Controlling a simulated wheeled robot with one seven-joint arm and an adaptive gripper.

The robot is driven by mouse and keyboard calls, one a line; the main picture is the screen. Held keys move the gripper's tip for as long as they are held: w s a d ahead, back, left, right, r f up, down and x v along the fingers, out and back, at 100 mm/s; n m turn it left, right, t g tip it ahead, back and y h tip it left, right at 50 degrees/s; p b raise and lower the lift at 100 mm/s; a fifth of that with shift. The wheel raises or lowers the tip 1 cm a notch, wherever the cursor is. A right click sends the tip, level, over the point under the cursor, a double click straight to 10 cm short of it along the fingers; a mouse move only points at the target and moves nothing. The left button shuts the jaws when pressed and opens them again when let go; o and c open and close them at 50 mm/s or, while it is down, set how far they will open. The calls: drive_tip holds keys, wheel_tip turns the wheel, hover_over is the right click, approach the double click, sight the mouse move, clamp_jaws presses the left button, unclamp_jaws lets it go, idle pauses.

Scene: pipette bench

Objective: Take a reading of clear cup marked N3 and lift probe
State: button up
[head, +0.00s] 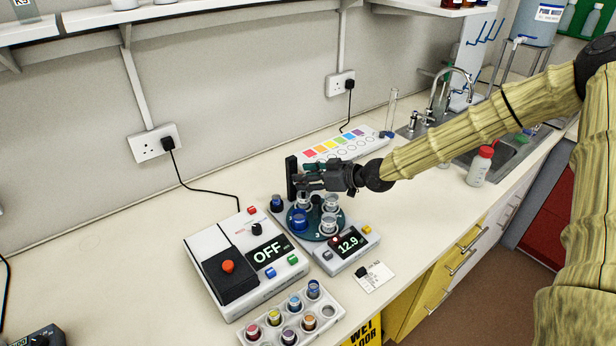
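My gripper (312,182) is above the back of a round dark teal plate (313,236), pointing left. A black upright piece (291,180) is at its tips; I cannot tell whether the fingers are closed on it. Clear cups stand on the plate: one at the back right (331,203) and one at the front right (328,223). A blue cup (299,219) stands at the left. A "3" shows on the plate's front; no N3 marking is readable on a cup. The meter (348,246) in front shows 12.9. I cannot make out the probe clearly.
A white device (247,262) reading OFF, with a red knob, stands left of the plate. A rack (325,314) of coloured-cap vials is in front. A card (374,278) lies at right. A colour strip (340,148) lies behind, and a bottle (479,167) stands near the sink.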

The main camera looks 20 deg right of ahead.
clamp_jaws()
drive_tip(key=shift+r+p, duration=1.2)
drive_tip(key=shift+r, duration=1.8)
drive_tip(key=shift+c, duration=0.3)
unclamp_jaws()
drive_tip(key=shift+o, duration=0.9)
drive_tip(key=shift+w+a+f, duration=0.1)
